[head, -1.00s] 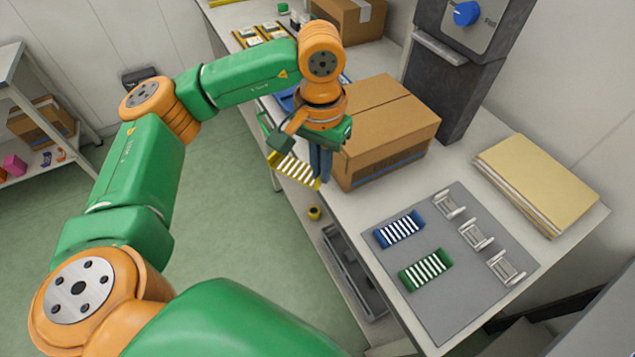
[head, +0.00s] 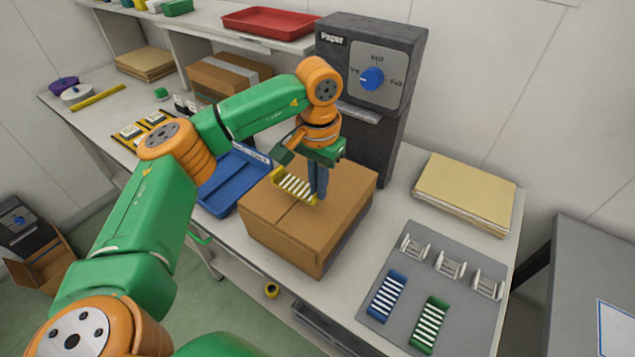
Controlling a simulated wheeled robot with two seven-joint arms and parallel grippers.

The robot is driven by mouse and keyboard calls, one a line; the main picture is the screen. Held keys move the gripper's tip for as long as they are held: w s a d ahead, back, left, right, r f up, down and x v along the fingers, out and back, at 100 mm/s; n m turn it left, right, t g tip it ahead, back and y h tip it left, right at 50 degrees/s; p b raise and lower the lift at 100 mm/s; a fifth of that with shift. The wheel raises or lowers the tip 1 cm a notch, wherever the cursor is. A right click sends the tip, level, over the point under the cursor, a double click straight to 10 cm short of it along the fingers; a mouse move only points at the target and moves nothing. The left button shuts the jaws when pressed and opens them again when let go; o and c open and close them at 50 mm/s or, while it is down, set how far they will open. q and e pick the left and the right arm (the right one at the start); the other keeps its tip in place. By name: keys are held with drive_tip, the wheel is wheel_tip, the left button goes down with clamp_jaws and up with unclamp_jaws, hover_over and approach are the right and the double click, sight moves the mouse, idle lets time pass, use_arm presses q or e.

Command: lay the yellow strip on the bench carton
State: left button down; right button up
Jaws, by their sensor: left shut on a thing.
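The yellow strip (head: 293,185) has white bars across it and shows in the head view. My left gripper (head: 316,190) is shut on the strip's right part and holds it tilted over the carton. The bench carton (head: 285,222) is a closed brown cardboard box on the bench. The strip appears just above the carton's top; I cannot tell whether it touches. My right gripper is not in view.
A grey mat (head: 390,331) holds a blue strip (head: 387,296), a green strip (head: 428,325) and white holders. A blue tray (head: 228,183) stands left of the carton. A dark machine (head: 385,130) stands behind. Stacked folders (head: 465,190) lie right.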

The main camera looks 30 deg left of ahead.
use_arm(q)
drive_tip(key=f, duration=0.1)
drive_tip(key=f+b, duration=0.2)
drive_tip(key=shift+a+f, duration=0.3)
drive_tip(key=shift+d+r, duration=0.15)
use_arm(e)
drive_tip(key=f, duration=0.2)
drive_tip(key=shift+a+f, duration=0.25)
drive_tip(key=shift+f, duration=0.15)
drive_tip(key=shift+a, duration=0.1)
use_arm(q)
drive_tip(key=shift+f+b, duration=0.3)
drive_tip(key=shift+f, duration=0.3)
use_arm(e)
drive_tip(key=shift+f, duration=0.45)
use_arm(q)
drive_tip(key=c, duration=0.9)
unclamp_jaws()
